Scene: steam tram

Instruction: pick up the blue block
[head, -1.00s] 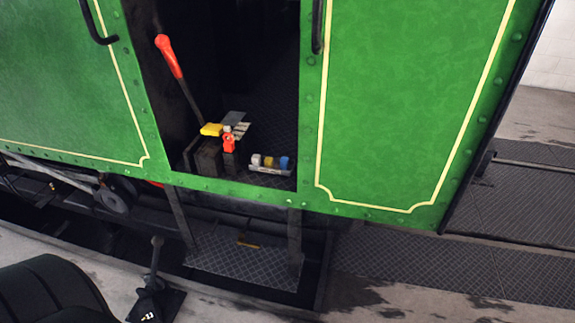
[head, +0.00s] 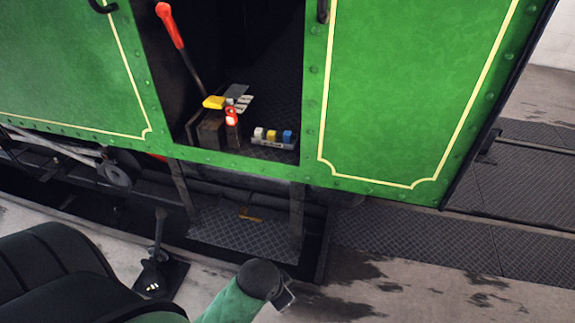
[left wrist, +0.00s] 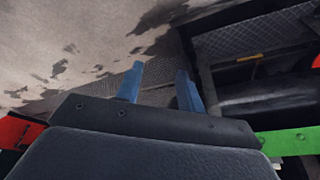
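The blue block (head: 288,136) stands at the right end of a small row in the dark doorway of the green tram. Beside it are a yellow block (head: 271,135) and a white block (head: 259,133), all in a pale holder (head: 273,145). My left gripper (left wrist: 160,69) shows two blue fingers spread apart with nothing between them in the left wrist view. It is over the floor outside the tram, away from the blocks. In the head view a green arm link of mine with a dark joint enters at the bottom; its fingers are not visible. My right gripper is not in view.
A red-handled lever (head: 170,24), a yellow object (head: 214,102) and a glowing red lamp (head: 232,117) are left of the blocks. Green tram panels (head: 415,90) flank the opening. A metal step (head: 243,230) hangs below it. Floor at the right is clear.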

